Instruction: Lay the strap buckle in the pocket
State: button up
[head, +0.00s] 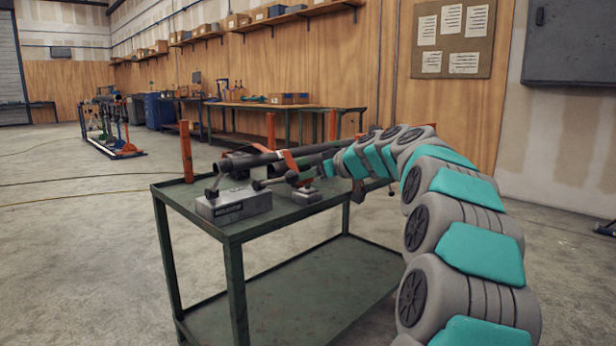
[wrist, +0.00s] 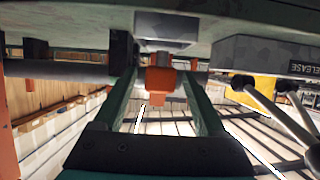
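An orange strap (head: 290,161) lies over a dark pipe (head: 245,161) above the green cart. In the wrist view an orange piece, which looks like the strap's buckle end (wrist: 160,80), hangs at the pipe (wrist: 60,69). My gripper (wrist: 160,85) has its two green fingers apart, one on each side of the orange piece, with gaps showing. In the head view my gripper (head: 328,168) is beside the strap, its tips partly hidden. A small grey block (head: 307,196) sits on the cart near the strap; it also shows in the wrist view (wrist: 165,30). I cannot tell whether it holds the pocket.
A larger grey block (head: 234,205) with a label and dark levers stands at the cart's near left; it reads RELEASE in the wrist view (wrist: 270,55). Orange posts (head: 186,152) rise at the cart's edges. The lower shelf (head: 310,290) is empty.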

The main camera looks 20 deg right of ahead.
jog(key=v, duration=0.7)
jog(key=shift+s, duration=0.3)
jog(key=shift+d+r, duration=0.1)
jog(key=shift+d, duration=0.05)
dwell(0.3)
